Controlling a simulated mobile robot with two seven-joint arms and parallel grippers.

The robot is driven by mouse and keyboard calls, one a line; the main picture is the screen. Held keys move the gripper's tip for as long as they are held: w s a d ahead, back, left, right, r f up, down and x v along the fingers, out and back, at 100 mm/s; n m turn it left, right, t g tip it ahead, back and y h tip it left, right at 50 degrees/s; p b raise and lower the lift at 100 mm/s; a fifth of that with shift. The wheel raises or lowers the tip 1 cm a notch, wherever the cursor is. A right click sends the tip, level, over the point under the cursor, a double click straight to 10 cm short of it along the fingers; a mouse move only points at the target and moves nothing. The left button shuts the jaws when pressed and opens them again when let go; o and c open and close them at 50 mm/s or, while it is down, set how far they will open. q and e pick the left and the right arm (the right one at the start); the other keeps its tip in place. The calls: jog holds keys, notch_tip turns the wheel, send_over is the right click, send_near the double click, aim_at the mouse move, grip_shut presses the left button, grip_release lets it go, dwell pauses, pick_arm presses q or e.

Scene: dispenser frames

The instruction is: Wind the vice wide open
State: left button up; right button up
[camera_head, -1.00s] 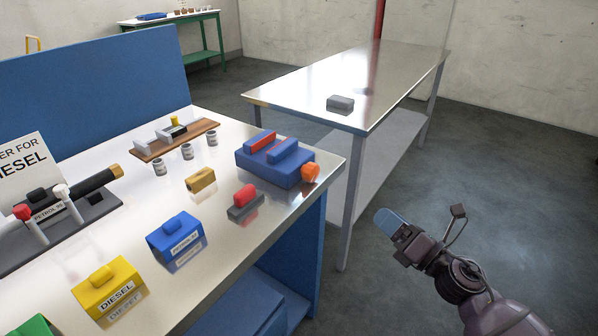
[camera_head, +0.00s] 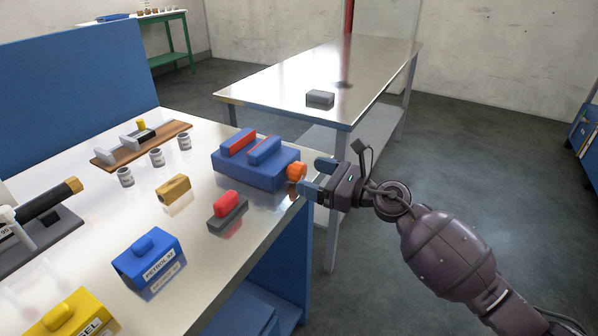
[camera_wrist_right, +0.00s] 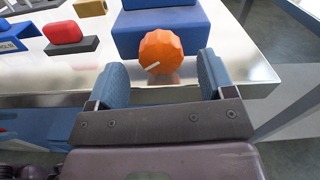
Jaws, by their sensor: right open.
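In the right wrist view the knob lies just beyond and between the fingertips (camera_wrist_right: 164,72); I see no contact. My left gripper is not in view.
On the bench (camera_head: 215,265) stand a red-topped grey block (camera_head: 228,211), a brass block (camera_head: 173,188), a blue petrol block (camera_head: 148,262), a yellow diesel block (camera_head: 66,318) and small jars (camera_head: 157,157). A steel table (camera_head: 290,85) stands behind, with a grey block (camera_head: 320,97).

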aim_at(303, 173)
jog(key=shift+x, duration=2)
